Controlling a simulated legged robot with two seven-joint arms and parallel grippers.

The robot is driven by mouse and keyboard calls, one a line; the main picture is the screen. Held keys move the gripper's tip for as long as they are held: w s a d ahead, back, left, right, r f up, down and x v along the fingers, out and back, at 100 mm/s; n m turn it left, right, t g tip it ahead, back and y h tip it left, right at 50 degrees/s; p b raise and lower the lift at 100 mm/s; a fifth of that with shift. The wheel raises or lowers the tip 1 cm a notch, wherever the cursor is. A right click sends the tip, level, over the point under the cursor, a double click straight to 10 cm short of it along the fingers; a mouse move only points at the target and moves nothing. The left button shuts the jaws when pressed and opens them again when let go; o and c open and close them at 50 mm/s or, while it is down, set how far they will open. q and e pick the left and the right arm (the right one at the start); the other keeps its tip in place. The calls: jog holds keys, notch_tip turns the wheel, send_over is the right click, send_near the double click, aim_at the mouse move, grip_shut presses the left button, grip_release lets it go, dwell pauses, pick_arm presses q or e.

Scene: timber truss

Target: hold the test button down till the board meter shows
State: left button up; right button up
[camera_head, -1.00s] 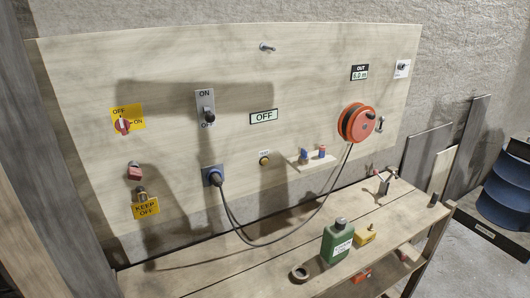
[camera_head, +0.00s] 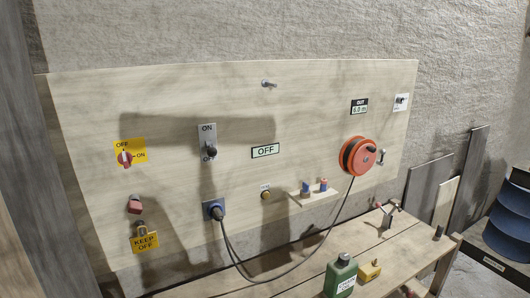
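The test button (camera_head: 265,195) is a small round yellow button with a small label above it, low on the pale wooden board (camera_head: 320,115). The board meter (camera_head: 265,151) is a framed plate above it that reads OFF. A lever switch (camera_head: 209,150) marked ON and OFF is to its left, its lever at the lower OFF end. A red rotary switch (camera_head: 125,158) on a yellow plate marked OFF and ON is farther left. Neither of my grippers is in view, and nothing touches the button.
A small shelf (camera_head: 318,196) right of the button holds two small items. A bench (camera_head: 385,250) below carries a green bottle (camera_head: 340,275) and a yellow block (camera_head: 369,271).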

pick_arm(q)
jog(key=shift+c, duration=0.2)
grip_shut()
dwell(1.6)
